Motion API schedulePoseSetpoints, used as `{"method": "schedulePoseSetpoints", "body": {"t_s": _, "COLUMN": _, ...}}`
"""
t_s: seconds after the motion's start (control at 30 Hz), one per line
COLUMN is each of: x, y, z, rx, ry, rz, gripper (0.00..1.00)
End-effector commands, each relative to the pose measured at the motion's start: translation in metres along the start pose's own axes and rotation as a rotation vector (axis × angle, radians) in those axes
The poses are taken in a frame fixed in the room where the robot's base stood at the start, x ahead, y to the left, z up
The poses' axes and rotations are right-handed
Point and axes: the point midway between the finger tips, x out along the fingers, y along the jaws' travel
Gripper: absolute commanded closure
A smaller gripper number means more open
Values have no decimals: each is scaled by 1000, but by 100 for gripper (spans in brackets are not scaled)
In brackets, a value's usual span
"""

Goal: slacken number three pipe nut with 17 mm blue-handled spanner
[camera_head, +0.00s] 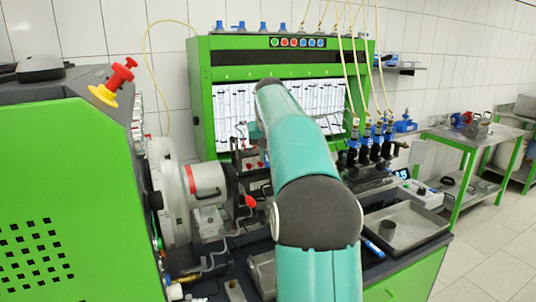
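My teal arm reaches forward over the bench and hides its middle. My gripper is not visible; the arm's far end lies in front of the white gauge panel (236,108). A small blue item (373,248), possibly the blue spanner handle, lies at the left edge of the grey tray (425,222); its size and jaws cannot be read. Several dark injector-like units (372,148) with blue tops and thin yellow pipes stand right of the arm. The number three pipe nut cannot be made out at this distance.
A green machine housing (60,200) with a red and yellow emergency stop (113,82) fills the left. A grey round drive unit (176,190) stands beside it.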

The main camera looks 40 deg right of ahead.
Motion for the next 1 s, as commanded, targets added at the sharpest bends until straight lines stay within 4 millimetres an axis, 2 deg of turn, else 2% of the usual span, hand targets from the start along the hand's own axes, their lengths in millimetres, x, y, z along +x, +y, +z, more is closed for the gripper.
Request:
{"method": "schedulePoseSetpoints", "body": {"t_s": 0.5, "x": 5, "y": 0, "z": -11, "rx": 0, "ry": 0, "rz": 0, "gripper": 100}}
{"method": "schedulePoseSetpoints", "body": {"t_s": 1.0, "x": 5, "y": 0, "z": -12, "rx": 0, "ry": 1, "rz": 0, "gripper": 100}}
